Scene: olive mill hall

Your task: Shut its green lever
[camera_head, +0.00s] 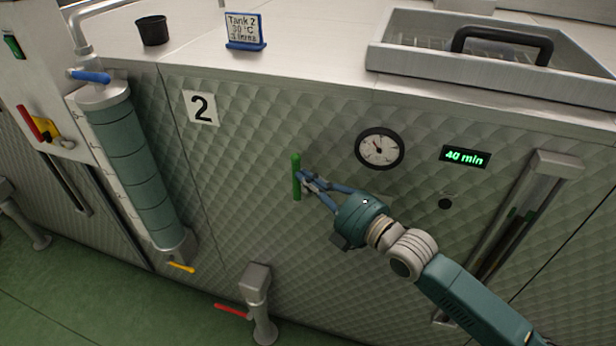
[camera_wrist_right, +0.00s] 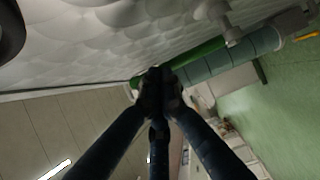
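The green lever (camera_head: 296,190) stands upright on the quilted metal front of tank 2, left of the round gauge. My right gripper (camera_head: 308,182) reaches it from the right, with its fingertips closed together around the lever's middle. In the right wrist view the fingertips (camera_wrist_right: 158,84) meet at the green lever (camera_wrist_right: 200,50), which shows on both sides of them. The fingers hide the gripped part. My left gripper is not in view.
A round gauge (camera_head: 379,149) and a "40 min" display (camera_head: 465,157) are on the panel. A glass column (camera_head: 133,165) with a blue lever (camera_head: 90,76) stands left. A red-handled outlet (camera_head: 257,290) is below. A black cup (camera_head: 153,31) and tank sign (camera_head: 245,29) stand on top.

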